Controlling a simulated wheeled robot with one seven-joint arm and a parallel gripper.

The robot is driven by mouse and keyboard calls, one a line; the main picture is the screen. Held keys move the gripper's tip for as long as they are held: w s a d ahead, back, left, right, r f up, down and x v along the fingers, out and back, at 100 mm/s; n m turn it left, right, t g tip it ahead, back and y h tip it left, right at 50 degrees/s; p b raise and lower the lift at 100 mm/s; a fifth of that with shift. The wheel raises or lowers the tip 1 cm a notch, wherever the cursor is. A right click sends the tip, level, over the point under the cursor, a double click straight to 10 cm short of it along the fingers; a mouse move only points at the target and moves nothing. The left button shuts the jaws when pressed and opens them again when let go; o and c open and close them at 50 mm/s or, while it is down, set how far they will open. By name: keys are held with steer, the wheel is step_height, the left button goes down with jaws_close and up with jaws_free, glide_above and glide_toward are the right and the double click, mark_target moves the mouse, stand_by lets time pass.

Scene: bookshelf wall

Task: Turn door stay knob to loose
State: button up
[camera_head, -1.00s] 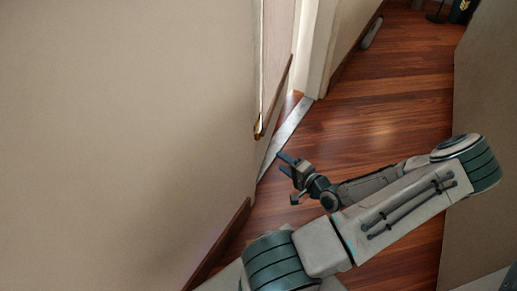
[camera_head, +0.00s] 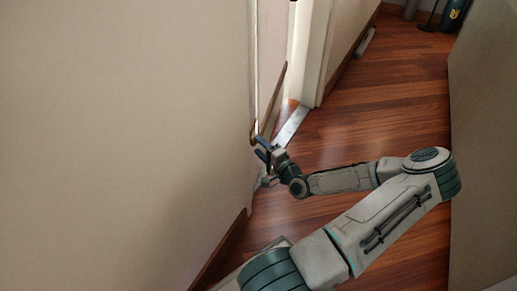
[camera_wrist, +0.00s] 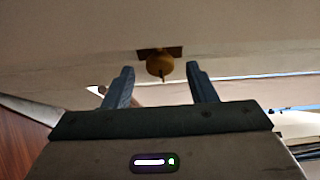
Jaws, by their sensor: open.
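The door stay knob (camera_wrist: 160,66) is a small round brass-coloured knob with a dark slot or tab at its lower edge. It is fixed on a brown plate on a pale surface in the wrist view. In the head view a small brass bit (camera_head: 253,132) shows at the wall's edge, just by my fingertips. My gripper (camera_wrist: 160,75) is open, with one blue-grey finger on each side of the knob in the picture. The fingers look apart from the knob; I cannot tell the depth gap. In the head view my gripper (camera_head: 260,150) is close to the wall edge.
A large beige wall (camera_head: 120,140) fills the left. A brown-edged narrow panel (camera_head: 270,100) and a white door frame (camera_head: 313,50) stand beyond it. A grey threshold strip (camera_head: 290,128) crosses the wooden floor (camera_head: 390,110). Another beige panel (camera_head: 485,150) bounds the right.

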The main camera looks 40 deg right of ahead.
steer(key=shift+w, duration=0.75)
steer(key=c, duration=1)
steer(key=shift+o, duration=0.2)
steer(key=shift+f+n+t+b, duration=0.3)
steer(key=shift+n+b, duration=0.4)
steer(key=shift+n, duration=0.1)
steer(key=shift+n+t+b, duration=0.4)
steer(key=shift+n+b, duration=0.15)
steer(key=shift+n, duration=0.55)
steer(key=shift+r+n+y, duration=0.1)
steer(key=shift+n+y, duration=0.2)
steer(key=shift+n, duration=0.1)
steer(key=o, duration=1)
steer(key=shift+c, duration=0.2)
